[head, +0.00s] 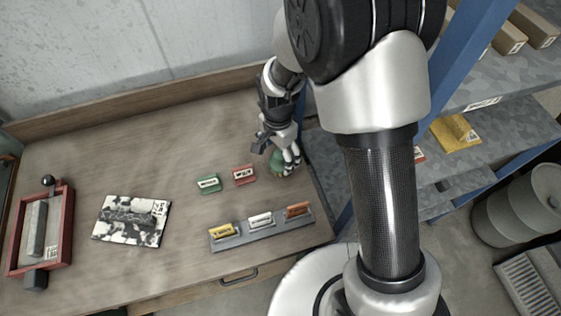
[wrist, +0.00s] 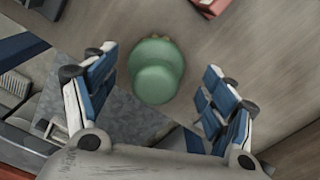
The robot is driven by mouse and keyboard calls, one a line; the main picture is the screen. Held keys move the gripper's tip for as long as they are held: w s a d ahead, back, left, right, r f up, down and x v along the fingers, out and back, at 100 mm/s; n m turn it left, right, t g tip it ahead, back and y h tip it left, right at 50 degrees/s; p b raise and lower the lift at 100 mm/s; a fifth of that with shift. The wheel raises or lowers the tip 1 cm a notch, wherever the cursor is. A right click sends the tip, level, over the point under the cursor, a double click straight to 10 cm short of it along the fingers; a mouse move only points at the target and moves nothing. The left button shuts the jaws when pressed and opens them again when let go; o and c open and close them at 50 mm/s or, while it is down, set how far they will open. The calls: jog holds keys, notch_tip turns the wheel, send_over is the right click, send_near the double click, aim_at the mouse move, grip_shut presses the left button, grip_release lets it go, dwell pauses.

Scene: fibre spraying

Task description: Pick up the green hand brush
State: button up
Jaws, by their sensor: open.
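The green hand brush (wrist: 155,72) stands on the wooden table near its right edge. In the wrist view its rounded green top lies between and just ahead of my open fingers. In the head view only a small part of the green brush (head: 276,160) shows, behind my gripper (head: 283,170). My gripper reaches down over it from above and is open. In the wrist view my gripper (wrist: 150,98) has one finger on each side of the brush, with gaps on both sides. I cannot tell the exact height of the fingers over the table.
A green block (head: 208,184) and a red block (head: 244,175) lie left of my gripper. A grey rack (head: 262,236) with yellow, white and orange blocks is in front. A camouflage-patterned board (head: 131,220) and a red frame (head: 66,232) are farther left. Blue-posted shelving (head: 345,190) stands right of the table.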

aim_at(279, 162)
jog(key=f, duration=0.2)
jog(key=f+b, duration=0.1)
jog(key=f, duration=0.1)
jog(key=shift+s+d+f, duration=0.1)
jog(key=shift+s, duration=0.1)
jog(key=c, duration=1.3)
jog(key=shift+o, duration=0.2)
jog(key=shift+r, duration=0.2)
notch_tip(279, 162, up, 20)
jog(key=p, duration=0.5)
jog(key=shift+f, duration=0.1)
